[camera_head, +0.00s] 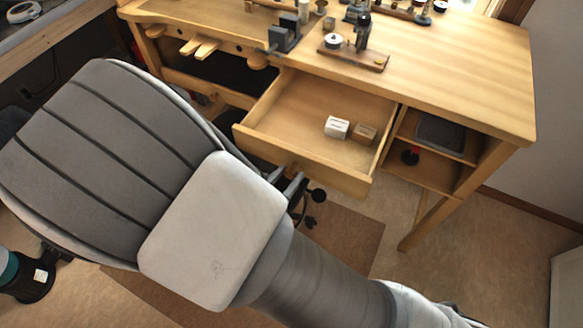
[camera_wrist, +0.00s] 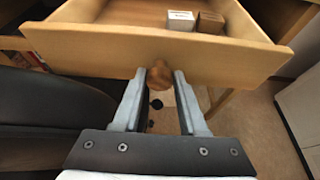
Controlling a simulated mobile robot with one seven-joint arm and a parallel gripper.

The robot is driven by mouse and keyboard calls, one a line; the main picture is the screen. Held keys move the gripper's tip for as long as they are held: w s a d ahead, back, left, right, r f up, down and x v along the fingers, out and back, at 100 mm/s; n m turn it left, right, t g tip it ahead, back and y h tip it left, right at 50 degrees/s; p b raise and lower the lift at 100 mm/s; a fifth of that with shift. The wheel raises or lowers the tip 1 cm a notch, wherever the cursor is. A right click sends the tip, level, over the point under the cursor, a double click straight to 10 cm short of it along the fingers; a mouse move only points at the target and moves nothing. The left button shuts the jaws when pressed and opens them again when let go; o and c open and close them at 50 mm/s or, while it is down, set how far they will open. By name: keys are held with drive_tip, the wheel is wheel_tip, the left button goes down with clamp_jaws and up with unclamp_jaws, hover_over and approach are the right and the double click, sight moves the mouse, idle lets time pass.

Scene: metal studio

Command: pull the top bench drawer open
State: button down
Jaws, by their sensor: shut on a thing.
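The top bench drawer (camera_head: 300,157) is pulled well out from under the wooden bench (camera_head: 455,80). Its front panel (camera_wrist: 90,50) and round wooden knob (camera_wrist: 160,84) show in the wrist view. My gripper (camera_wrist: 161,76) is at the knob, with one finger on each side of it, shut on it. In the head view my gripper (camera_head: 285,180) is at the drawer front, and the knob is hidden there. A white box (camera_head: 337,128) and a brown box (camera_head: 364,134) lie inside the drawer; they also show in the wrist view.
Open shelves (camera_head: 425,150) are right of the drawer. A small vise (camera_head: 284,36) and a wooden tool stand (camera_head: 353,58) are on the bench top. A wheeled base (camera_head: 309,204) stands below the drawer. Floor is clear at the lower right.

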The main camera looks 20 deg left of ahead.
drive_tip(key=shift+c, duration=2.4)
unclamp_jaws()
drive_tip(key=p+v, duration=0.1)
drive_tip(key=v, duration=1.6)
drive_tip(key=shift+s, duration=0.25)
drive_tip(key=shift+r, duration=0.1)
